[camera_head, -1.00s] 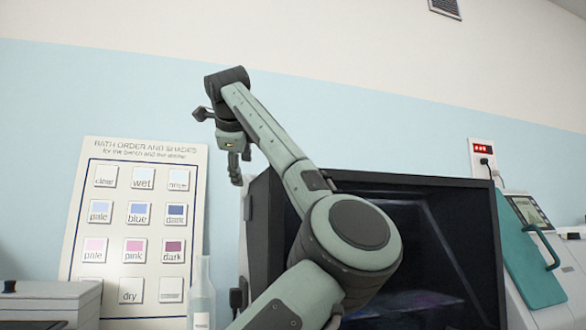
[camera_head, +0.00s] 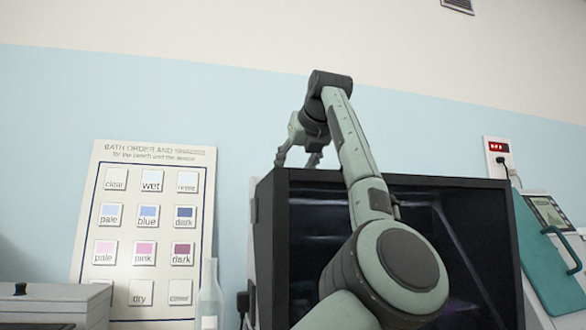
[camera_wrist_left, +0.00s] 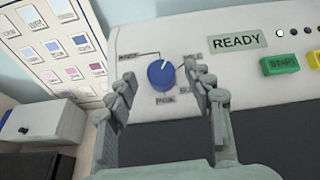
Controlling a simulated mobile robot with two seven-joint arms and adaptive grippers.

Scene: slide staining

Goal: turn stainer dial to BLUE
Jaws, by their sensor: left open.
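The stainer dial (camera_wrist_left: 161,74) is a round blue knob on a pale panel (camera_wrist_left: 225,75) in the left wrist view. Its white mark points to the upper right. Printed labels surround it; the one below appears to read PINK, and those at the right are partly covered by a finger. My left gripper (camera_wrist_left: 159,80) is open, with one finger on each side of the dial in the picture; I cannot tell whether they touch it. In the head view the left gripper (camera_head: 298,152) hangs above the left part of a black box (camera_head: 268,235). The dial is not visible there.
The panel carries a READY display (camera_wrist_left: 236,41), a green START button (camera_wrist_left: 280,64) and a yellow button (camera_wrist_left: 314,59). A shade chart (camera_head: 145,275) stands left, with a clear bottle (camera_head: 209,300) beside it. A teal-lidded machine (camera_head: 540,255) stands right.

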